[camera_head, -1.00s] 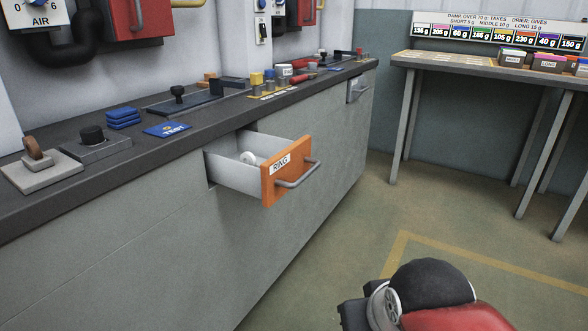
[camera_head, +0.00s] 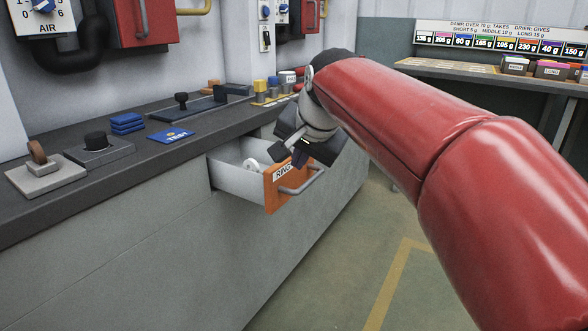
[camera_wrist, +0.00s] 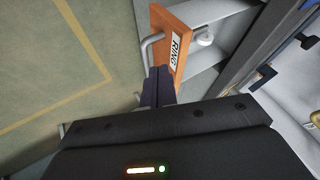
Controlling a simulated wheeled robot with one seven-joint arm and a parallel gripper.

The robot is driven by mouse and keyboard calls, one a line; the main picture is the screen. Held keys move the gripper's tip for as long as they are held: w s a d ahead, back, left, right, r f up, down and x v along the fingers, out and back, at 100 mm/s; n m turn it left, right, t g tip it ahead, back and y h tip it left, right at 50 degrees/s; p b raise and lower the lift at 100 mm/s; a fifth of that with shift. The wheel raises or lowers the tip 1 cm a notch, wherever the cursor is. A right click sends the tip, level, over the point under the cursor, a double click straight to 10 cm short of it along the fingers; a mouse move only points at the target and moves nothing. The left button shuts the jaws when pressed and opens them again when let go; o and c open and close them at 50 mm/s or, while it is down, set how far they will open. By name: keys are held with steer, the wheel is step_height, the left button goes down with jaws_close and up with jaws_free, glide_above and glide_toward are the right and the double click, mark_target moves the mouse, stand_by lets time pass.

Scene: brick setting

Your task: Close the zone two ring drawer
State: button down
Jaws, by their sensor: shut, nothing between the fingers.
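The ring drawer (camera_head: 240,178) stands pulled out of the grey cabinet. It has an orange front (camera_head: 273,193) marked RING and a grey bar handle (camera_head: 301,182). A white ring-like piece (camera_head: 251,165) lies inside it. My gripper (camera_head: 297,158) is at the top edge of the drawer front, near the handle, with its fingers shut and empty. In the wrist view the dark fingers (camera_wrist: 157,86) reach the orange front (camera_wrist: 172,40) beside the handle (camera_wrist: 146,46). I cannot tell whether they touch it. My red arm hides part of the cabinet's far end.
The dark worktop (camera_head: 60,190) above the drawer holds a blue TEST card (camera_head: 170,135), blue stacked pads (camera_head: 127,123) and a black-knobbed block (camera_head: 96,147). A side table (camera_head: 460,72) with labelled boxes stands at the back right. The floor (camera_head: 375,250) before the cabinet is clear.

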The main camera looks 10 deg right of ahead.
mark_target(290, 178)
steer(key=x, duration=0.9)
steer(key=shift+f, duration=0.1)
steer(key=w+a+p, duration=0.1)
steer(key=w+a, duration=0.1)
steer(key=a, duration=0.1)
steer(key=w+a+p, duration=0.1)
steer(key=w+a, duration=0.2)
steer(key=w+a+p, duration=0.1)
steer(key=w+a, duration=0.2)
steer(key=a, duration=0.1)
steer(key=shift+p, duration=0.35)
steer(key=shift+s, duration=0.1)
